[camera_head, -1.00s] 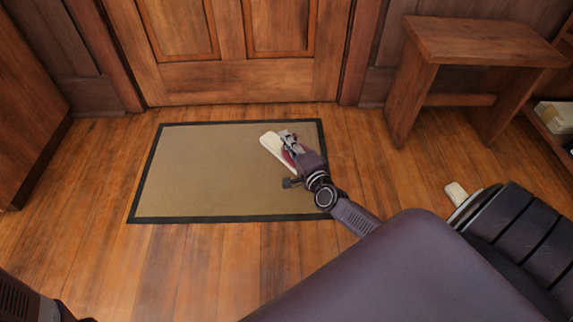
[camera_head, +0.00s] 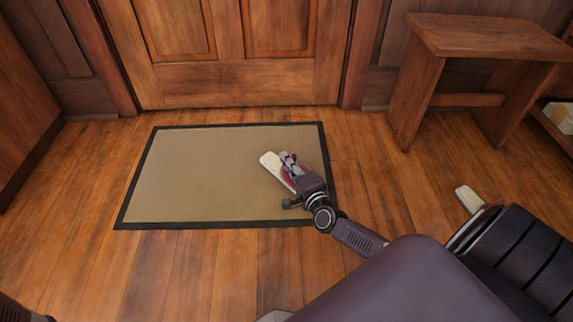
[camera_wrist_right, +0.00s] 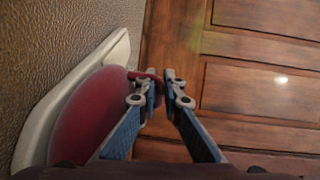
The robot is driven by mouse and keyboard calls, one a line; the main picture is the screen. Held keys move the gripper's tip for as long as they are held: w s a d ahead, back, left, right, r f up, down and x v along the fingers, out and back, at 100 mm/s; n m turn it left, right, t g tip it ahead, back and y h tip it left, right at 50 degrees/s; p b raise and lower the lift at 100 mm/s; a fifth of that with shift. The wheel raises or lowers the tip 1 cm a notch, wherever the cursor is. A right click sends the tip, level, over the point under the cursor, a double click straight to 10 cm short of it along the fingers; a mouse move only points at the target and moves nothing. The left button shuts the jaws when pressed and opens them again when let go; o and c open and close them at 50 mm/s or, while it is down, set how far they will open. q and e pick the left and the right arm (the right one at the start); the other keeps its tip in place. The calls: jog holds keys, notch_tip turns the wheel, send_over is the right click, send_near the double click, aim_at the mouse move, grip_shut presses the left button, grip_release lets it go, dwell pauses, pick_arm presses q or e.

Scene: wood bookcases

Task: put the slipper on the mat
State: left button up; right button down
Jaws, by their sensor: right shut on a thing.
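The slipper (camera_head: 270,162) has a pale sole and a dark red upper. It is over the right part of the tan, black-edged mat (camera_head: 190,175). My right gripper (camera_head: 287,160) is shut on it, partly covering it. In the right wrist view the fingertips (camera_wrist_right: 160,84) pinch the rim of the red upper of the slipper (camera_wrist_right: 88,118), with the mat (camera_wrist_right: 45,45) close beside the sole. I cannot tell whether the sole touches the mat. My left gripper is not in view.
A pale-toed object with a red edge, perhaps another slipper (camera_head: 469,199), lies on the floor at right, partly hidden by my body. A wooden bench (camera_head: 485,45) stands at back right. The wooden door (camera_head: 235,80) is behind the mat. Bare floor (camera_head: 90,150) lies left.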

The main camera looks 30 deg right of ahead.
jog(key=c, duration=2.1)
grip_release()
jog(key=shift+s, duration=0.25)
jog(key=s+a+r+p, duration=0.1)
jog(key=s+p, duration=0.5)
jog(key=s, duration=0.5)
jog(key=shift+s+a+r, duration=0.15)
jog(key=shift+s+a, duration=0.05)
jog(key=shift+a, duration=0.05)
